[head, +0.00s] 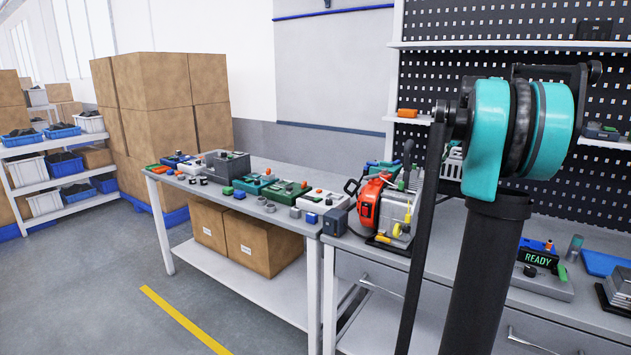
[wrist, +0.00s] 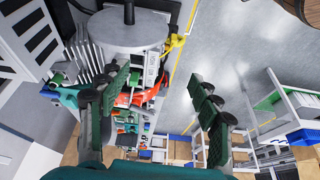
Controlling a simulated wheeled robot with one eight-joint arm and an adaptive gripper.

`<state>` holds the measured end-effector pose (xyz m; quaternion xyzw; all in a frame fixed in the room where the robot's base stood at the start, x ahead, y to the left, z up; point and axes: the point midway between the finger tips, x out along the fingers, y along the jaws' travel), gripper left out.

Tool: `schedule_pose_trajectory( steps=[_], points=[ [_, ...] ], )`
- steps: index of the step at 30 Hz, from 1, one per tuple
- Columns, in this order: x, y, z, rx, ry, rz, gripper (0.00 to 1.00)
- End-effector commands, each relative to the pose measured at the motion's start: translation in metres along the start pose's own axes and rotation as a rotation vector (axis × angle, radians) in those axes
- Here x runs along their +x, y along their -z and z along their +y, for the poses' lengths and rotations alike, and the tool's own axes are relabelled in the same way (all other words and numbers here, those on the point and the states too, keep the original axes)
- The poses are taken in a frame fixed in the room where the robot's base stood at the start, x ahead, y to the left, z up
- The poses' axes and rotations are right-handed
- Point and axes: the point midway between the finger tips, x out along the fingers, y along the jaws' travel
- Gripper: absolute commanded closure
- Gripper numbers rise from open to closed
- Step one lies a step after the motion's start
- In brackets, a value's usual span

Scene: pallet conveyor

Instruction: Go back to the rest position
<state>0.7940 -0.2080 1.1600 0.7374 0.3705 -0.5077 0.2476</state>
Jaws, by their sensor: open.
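My gripper (wrist: 158,82) shows in the wrist view with its two dark green, padded fingers spread wide apart. It is open, and nothing is held between the fingers. Beyond the fingers the wrist view shows the grey floor and, at the left, parts of the workbench and its items. In the head view my teal and black arm stands raised at the right, in front of the bench. My gripper cannot be made out in the head view.
A grey table (head: 290,222) holds several small parts and a grey bin (head: 228,165). An orange-red machine (head: 369,205) stands beside my arm. A display reading READY (head: 538,257) is at the right. Stacked cartons (head: 150,82) stand behind. The floor (head: 110,300) at front left is clear.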

Motion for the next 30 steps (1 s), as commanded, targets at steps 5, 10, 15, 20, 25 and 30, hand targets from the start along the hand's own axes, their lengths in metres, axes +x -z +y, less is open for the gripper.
schedule_pose_trajectory(
  steps=[5,10,15,20,25,30],
  points=[
    [0.026,-0.001,-0.021,0.065,-0.016,-0.021,0.36],
    [0.061,-0.005,-0.052,0.161,-0.045,-0.045,0.36],
    [0.112,-0.019,-0.101,0.293,-0.094,-0.069,0.36],
    [0.178,-0.050,-0.177,0.472,-0.171,-0.078,0.36],
    [0.240,-0.100,-0.259,0.658,-0.257,-0.056,0.36],
    [0.278,-0.145,-0.316,0.791,-0.315,-0.018,0.36]
  ],
)
